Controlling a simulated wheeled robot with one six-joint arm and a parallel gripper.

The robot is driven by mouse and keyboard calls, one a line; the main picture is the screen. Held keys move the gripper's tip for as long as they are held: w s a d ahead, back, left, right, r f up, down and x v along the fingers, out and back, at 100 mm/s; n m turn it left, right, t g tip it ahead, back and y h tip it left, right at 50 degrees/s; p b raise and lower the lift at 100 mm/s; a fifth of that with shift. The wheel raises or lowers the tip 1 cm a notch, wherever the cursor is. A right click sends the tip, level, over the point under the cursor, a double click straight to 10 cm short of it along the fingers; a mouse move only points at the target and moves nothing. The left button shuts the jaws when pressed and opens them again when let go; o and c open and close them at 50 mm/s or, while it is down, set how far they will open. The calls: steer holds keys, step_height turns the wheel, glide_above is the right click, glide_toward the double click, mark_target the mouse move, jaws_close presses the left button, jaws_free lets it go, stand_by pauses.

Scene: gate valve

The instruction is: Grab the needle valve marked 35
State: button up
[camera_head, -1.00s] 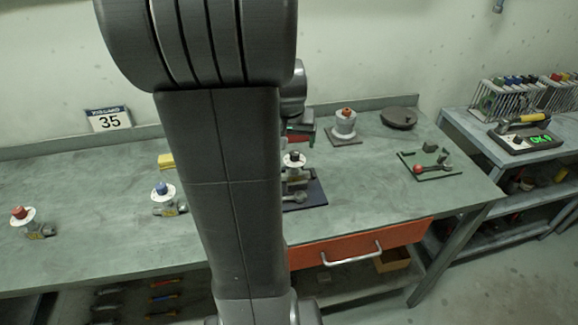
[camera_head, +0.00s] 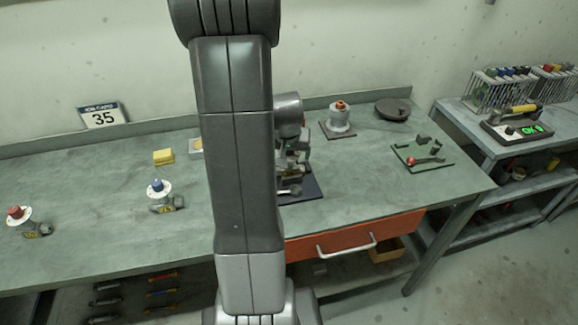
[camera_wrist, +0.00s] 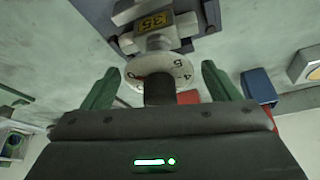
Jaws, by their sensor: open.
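The needle valve marked 35 (camera_wrist: 155,24) shows in the wrist view, with a yellow 35 tag on its grey body and a white numbered dial (camera_wrist: 182,68). Its dark knob (camera_wrist: 158,92) points toward my gripper. My gripper (camera_wrist: 160,85) is open, with one green finger on each side of the dial and knob, and gaps remain between. In the head view the valve sits over a dark blue plate (camera_head: 312,190) on the bench, mostly hidden by my arm and wrist.
A blue-knobbed valve (camera_head: 160,196) and a red-knobbed valve (camera_head: 26,222) lie to the left on the bench (camera_head: 100,190). An orange-topped valve (camera_head: 340,120) stands behind right. A yellow block (camera_head: 164,157) is near the back. A 35 sign (camera_head: 103,116) leans at the wall.

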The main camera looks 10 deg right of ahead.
steer(key=shift+w+f, duration=0.1)
steer(key=shift+f, duration=0.15)
steer(key=shift+c, duration=0.2)
steer(key=c, duration=1.4)
jaws_close()
steer(key=shift+r, duration=0.15)
